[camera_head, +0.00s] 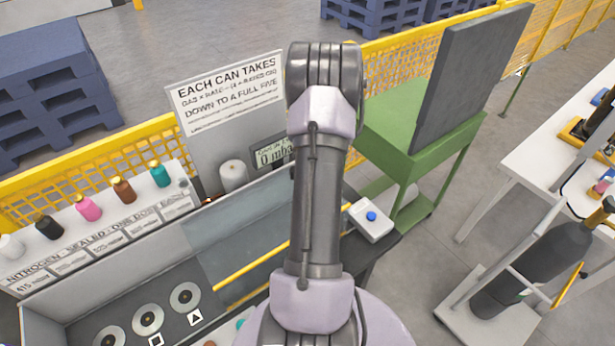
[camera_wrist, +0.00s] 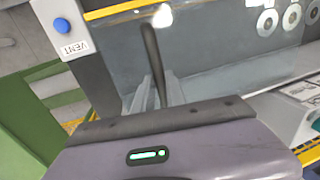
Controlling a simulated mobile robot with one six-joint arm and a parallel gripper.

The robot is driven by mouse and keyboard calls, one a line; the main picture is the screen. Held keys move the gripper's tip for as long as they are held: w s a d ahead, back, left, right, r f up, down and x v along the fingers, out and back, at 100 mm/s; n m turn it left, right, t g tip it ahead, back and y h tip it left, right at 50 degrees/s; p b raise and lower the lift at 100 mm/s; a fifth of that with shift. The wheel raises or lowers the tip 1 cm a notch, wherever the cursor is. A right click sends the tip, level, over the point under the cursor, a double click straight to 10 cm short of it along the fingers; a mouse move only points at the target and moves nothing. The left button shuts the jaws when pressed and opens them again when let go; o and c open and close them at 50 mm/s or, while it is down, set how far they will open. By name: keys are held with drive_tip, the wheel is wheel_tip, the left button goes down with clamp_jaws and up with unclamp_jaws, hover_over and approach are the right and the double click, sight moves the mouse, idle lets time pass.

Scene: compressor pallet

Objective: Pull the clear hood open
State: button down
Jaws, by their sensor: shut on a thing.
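The clear hood (camera_head: 235,235) is a see-through grey panel with yellow edge strips, left of my arm in the head view. In the wrist view, the clear panel (camera_wrist: 215,55) fills the upper middle, with a yellow strip along its top. My gripper (camera_wrist: 157,92) is shut on a dark upright bar handle (camera_wrist: 150,45), which stands in front of the panel. In the head view my own arm hides the gripper and the handle. Where the handle joins the hood is hard to see.
A white box with a blue button (camera_head: 371,216), also marked VENT in the wrist view (camera_wrist: 62,26), sits right of my arm. A green cart (camera_head: 405,140) stands behind it. Bottles line the left shelf (camera_head: 110,225).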

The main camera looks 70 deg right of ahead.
drive_tip(key=c, duration=1.4)
unclamp_jaws()
drive_tip(key=shift+o, duration=0.2)
wheel_tip(320, 180, up, 17)
drive_tip(key=s+d+p, duration=0.2)
drive_tip(key=p, duration=0.1)
drive_tip(key=shift+d, duration=0.4)
